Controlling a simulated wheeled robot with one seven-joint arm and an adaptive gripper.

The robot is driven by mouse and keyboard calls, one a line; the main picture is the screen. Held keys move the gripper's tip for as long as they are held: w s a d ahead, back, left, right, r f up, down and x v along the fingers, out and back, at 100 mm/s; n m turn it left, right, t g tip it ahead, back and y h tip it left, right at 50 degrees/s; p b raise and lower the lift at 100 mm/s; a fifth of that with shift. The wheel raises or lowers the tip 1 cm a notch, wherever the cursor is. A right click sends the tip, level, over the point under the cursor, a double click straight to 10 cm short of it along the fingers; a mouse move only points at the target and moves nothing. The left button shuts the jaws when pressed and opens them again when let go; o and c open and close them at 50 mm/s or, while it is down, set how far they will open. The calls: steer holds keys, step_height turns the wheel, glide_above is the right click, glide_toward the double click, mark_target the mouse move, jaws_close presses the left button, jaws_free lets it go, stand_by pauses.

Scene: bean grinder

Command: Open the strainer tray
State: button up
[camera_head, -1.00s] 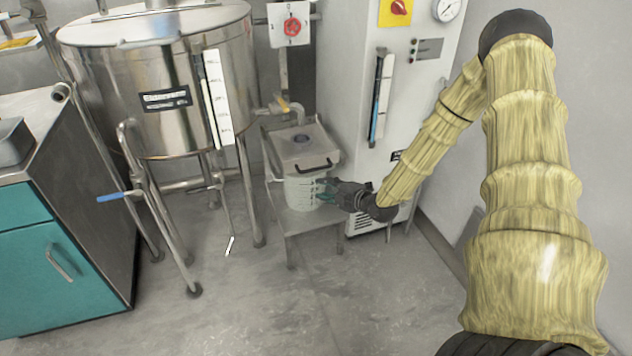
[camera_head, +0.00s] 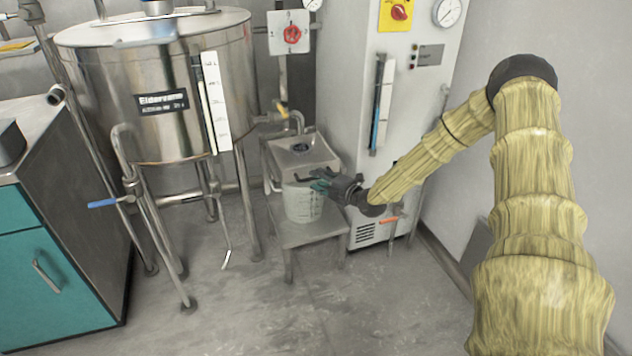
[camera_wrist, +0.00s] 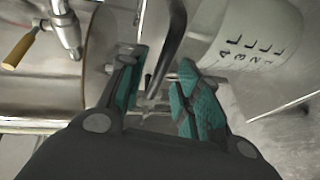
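The strainer tray (camera_head: 312,156) is a pale square box with a round dark opening on top. It sits over a white measuring bucket (camera_head: 303,204), whose marked wall also shows in the wrist view (camera_wrist: 262,35). My gripper (camera_head: 318,181) is at the tray's front, by its handle. In the wrist view my gripper (camera_wrist: 165,82) has its two teal fingers apart. The tray's handle (camera_wrist: 172,45), a grey bar, lies in line with the gap between them. I cannot tell whether either finger touches it. In the head view the gripper partly hides the handle.
A small metal table (camera_head: 305,234) carries the bucket. A large steel tank (camera_head: 160,85) on legs stands left. A white cabinet (camera_head: 345,80) stands close behind right. An orange-handled valve (camera_head: 390,218) sits low at right. The floor in front is clear.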

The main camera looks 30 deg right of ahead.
steer(key=shift+x, duration=1.2)
jaws_close()
